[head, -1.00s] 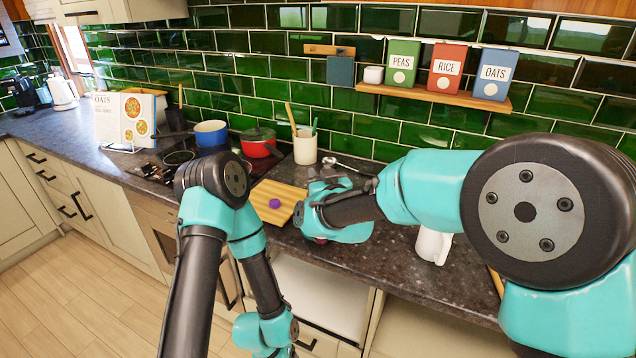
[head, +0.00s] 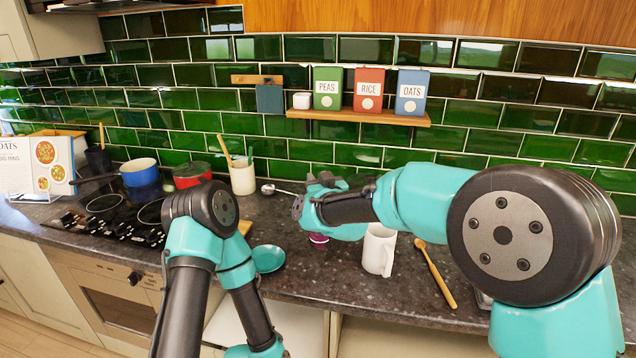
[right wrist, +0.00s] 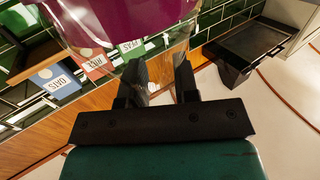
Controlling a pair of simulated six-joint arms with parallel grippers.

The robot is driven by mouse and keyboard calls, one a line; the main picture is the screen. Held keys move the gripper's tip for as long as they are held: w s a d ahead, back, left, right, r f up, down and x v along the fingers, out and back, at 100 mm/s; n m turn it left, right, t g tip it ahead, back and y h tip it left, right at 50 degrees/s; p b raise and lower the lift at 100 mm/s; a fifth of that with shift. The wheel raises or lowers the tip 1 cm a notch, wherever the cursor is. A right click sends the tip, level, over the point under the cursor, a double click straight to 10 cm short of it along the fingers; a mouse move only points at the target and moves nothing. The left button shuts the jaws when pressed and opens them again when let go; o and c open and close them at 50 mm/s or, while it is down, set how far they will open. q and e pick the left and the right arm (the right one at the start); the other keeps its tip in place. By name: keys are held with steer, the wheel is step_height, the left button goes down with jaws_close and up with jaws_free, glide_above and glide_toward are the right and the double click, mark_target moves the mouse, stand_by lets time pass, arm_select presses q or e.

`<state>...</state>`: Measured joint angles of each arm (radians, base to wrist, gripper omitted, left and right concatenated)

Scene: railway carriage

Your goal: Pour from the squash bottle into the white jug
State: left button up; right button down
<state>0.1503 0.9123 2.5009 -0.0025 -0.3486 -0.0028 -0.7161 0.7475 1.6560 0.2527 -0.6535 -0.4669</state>
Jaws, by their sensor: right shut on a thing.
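My right gripper (right wrist: 160,82) is shut on the squash bottle, a clear bottle with purple liquid (right wrist: 105,22) that fills the top of the right wrist view. In the head view my right arm hides most of the bottle; only a small purple part (head: 319,239) shows below the wrist, left of the jug and apart from it. The bottle's tilt is unclear. My left arm's links show, but its gripper is out of view.
A wooden spoon (head: 435,274) lies right of the jug. A teal dish (head: 268,258) is near the front edge, and a cream utensil pot (head: 243,178) stands behind. A shelf (head: 360,117) with PEAS, RICE and OATS boxes is above. The hob (head: 120,213) is left.

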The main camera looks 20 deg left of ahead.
step_height(320, 180, down, 6)
steer(key=shift+f, duration=0.15)
stand_by(0.8)
steer(key=shift+f, duration=0.25)
stand_by(0.5)
steer(key=c, duration=0.8)
jaws_free()
steer(key=shift+f, duration=0.1)
steer(key=v, duration=1.7)
steer(key=shift+s+d, duration=0.15)
steer(key=shift+s, duration=0.1)
